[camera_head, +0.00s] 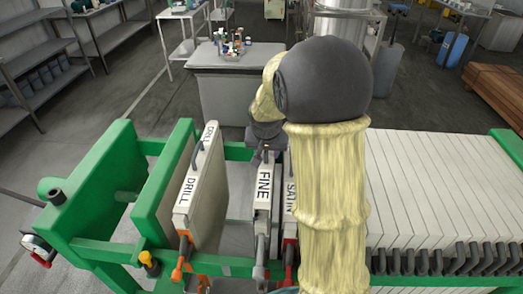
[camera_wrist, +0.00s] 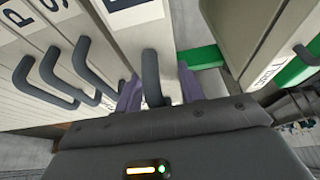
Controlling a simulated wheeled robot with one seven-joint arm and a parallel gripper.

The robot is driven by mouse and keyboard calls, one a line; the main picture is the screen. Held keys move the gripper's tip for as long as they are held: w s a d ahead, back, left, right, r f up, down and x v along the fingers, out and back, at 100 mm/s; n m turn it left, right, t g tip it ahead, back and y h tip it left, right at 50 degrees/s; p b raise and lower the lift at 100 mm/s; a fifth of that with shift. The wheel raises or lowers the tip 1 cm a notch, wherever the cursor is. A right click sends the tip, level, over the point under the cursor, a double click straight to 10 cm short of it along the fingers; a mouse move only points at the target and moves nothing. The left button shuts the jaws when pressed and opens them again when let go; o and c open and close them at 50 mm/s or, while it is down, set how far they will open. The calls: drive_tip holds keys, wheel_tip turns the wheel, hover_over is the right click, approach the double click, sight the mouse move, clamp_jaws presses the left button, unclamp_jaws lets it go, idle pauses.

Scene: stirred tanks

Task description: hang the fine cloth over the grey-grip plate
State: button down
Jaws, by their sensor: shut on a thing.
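A white panel marked FINE (camera_head: 264,192) stands upright in the green frame, with a grey grip (camera_head: 260,248) at its front end. I cannot tell where its cloth ends and its plate begins. My gripper (camera_wrist: 158,90) is shut on a dark looped handle (camera_wrist: 151,72) on top of a white panel. In the head view my gripper (camera_head: 266,148) is at the far end of the FINE panel, partly hidden by my arm.
A white panel marked DRILL (camera_head: 196,196) with an orange grip (camera_head: 181,262) stands to the left, across a gap. A panel marked SATIN (camera_head: 290,200), with a red grip, is close on the right, partly hidden. A long row of white plates (camera_head: 440,185) fills the right side.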

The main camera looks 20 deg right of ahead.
drive_tip(key=shift+f+b, duration=1.45)
drive_tip(key=shift+f, duration=0.7)
drive_tip(key=c, duration=0.8)
unclamp_jaws()
drive_tip(key=shift+r, duration=0.1)
drive_tip(key=v, duration=1.7)
drive_tip(key=shift+r, duration=0.15)
